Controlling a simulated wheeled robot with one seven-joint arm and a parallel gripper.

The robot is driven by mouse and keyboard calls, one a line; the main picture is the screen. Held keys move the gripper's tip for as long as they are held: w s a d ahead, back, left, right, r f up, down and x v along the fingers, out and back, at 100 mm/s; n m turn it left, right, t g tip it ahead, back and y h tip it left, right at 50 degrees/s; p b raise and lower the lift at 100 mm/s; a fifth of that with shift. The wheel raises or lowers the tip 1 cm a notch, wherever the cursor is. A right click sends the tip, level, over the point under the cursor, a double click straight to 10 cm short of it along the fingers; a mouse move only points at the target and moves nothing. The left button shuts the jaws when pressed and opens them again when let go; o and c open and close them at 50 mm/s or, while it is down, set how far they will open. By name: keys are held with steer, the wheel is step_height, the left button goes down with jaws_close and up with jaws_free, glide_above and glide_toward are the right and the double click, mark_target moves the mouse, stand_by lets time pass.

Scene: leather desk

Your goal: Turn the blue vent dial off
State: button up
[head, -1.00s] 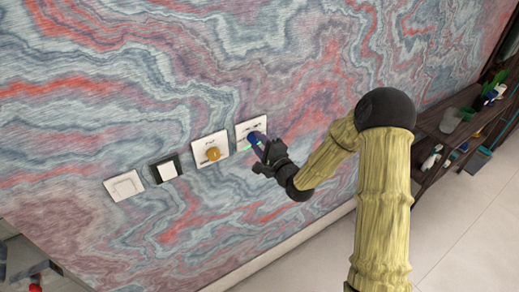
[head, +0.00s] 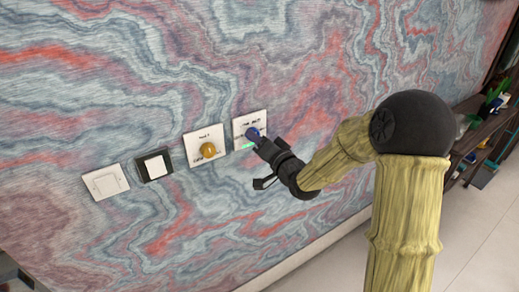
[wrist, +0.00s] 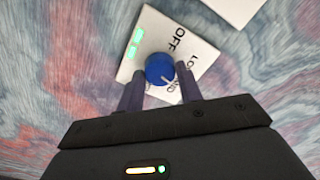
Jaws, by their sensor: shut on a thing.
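The blue vent dial (head: 252,134) sits on a white wall plate (head: 240,122), the rightmost in the row. In the wrist view the blue dial (wrist: 160,68) is round with a pale pointer mark directed toward the lower right, away from the printed word OFF. Other lettering on the plate (wrist: 205,52) is partly hidden by a finger. My gripper (head: 262,142) is at the dial, its two dark purple fingers (wrist: 160,88) on either side of it and shut on it. A green light strip shows on the plate beside the dial.
To the left on the wall are a plate with a yellow dial (head: 208,150), a black-framed switch (head: 154,165) and a white switch (head: 105,181). A shelf with plants and small items (head: 480,135) stands at far right. The wall around the plates is clear.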

steer(key=shift+d+f+n+b, duration=0.1)
steer(key=shift+f+n+b, duration=0.05)
steer(key=shift+n+b, duration=5.05)
steer(key=shift+d+f+n+b, duration=0.1)
steer(key=shift+f+n+b, duration=0.05)
steer(key=shift+n+b, duration=5)
steer(key=o, duration=1)
steer(key=shift+w+r, duration=0.1)
steer(key=shift+r, duration=0.05)
steer(key=shift+a, duration=0.1)
steer(key=shift+r, duration=0.1)
